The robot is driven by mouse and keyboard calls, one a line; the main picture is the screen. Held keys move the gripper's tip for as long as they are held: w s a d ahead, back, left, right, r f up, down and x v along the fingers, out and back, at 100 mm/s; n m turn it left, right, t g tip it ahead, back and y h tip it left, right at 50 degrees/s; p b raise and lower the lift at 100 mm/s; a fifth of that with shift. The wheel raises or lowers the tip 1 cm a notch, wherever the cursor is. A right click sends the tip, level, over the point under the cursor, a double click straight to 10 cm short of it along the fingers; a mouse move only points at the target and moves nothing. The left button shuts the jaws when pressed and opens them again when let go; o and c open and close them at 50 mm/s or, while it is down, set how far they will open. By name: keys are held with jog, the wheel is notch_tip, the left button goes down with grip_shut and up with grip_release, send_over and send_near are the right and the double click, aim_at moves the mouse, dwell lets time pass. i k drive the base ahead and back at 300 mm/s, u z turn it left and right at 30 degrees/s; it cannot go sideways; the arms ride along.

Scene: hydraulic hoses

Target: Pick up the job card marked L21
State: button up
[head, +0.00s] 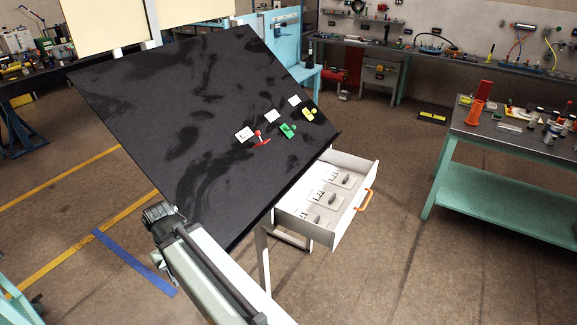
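An open white drawer (349,219) under the tilted black board holds several pale cards in a row. The far card (343,178), the middle card (327,195) and the near card (312,217) each bear small dark marks and a grey piece on top. The marks are too small to read, so I cannot tell which is L21. My arm rises at the lower left, apart from the drawer; I cannot make out my gripper's fingers.
A red part (262,138), a green part (287,130) and a yellow part (309,114) sit on the board. The drawer has an orange handle (364,200). A green-legged workbench (505,140) stands right; the floor between it and the drawer is clear.

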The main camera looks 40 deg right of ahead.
aim_at(316, 219)
jog(key=k, duration=0.45)
jog(key=u, duration=1.7)
jog(key=k, duration=2.85)
jog(key=z, duration=1.75)
jog(key=i, duration=1.3)
jog(key=u, duration=0.05)
